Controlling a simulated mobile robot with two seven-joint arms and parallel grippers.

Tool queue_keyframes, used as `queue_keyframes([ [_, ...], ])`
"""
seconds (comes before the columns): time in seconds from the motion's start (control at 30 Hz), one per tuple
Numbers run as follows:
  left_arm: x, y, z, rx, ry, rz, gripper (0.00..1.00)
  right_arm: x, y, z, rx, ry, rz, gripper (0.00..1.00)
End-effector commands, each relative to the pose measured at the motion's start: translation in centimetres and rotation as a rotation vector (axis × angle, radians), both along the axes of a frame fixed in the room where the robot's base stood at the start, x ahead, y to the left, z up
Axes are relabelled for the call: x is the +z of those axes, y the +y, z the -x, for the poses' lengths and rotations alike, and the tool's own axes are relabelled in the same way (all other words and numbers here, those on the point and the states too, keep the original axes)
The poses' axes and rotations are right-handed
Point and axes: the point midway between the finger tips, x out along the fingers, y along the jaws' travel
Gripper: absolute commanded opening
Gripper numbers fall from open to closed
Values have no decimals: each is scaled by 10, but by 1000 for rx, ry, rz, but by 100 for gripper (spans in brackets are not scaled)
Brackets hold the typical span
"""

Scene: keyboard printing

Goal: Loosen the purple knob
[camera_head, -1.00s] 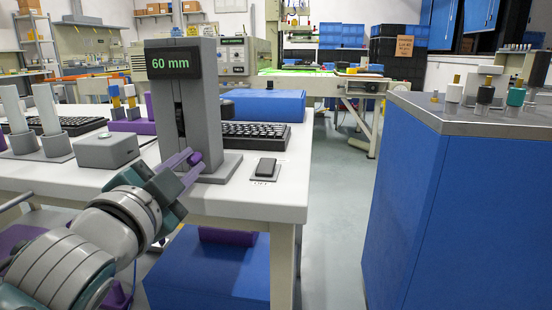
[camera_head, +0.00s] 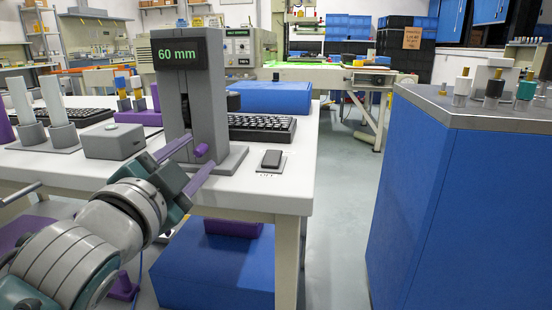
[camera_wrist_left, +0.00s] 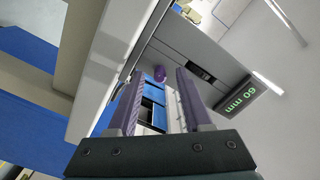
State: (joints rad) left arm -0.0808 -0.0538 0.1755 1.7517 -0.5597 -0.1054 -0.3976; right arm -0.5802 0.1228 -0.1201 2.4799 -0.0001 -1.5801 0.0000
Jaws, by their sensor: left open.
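The purple knob (camera_head: 201,149) is a small rounded piece low on the front of the grey column device (camera_head: 208,115), whose display reads 60 mm. The knob also shows in the left wrist view (camera_wrist_left: 160,75), between the two fingers as seen from there. My left gripper (camera_head: 200,147) is open, with its two purple fingers pointing at the device on either side of the knob in the picture. I cannot tell whether the fingertips reach past the knob; no contact is visible. My right gripper is not in view.
A grey box (camera_head: 114,142) stands to the left. Keyboards (camera_head: 262,128) and a blue block (camera_head: 275,97) lie behind. A blue cabinet (camera_head: 440,200) stands across the clear aisle.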

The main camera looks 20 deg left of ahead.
Motion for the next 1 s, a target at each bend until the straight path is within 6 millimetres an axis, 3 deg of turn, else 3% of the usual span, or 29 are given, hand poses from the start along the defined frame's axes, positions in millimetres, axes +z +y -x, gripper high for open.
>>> queue_keyframes([
  [0.5, 0, -20, 84, 1, 3, 2, 50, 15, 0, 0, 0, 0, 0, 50],
  [1.0, 0, -22, 93, 1, 1, 0, 50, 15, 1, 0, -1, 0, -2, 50],
])
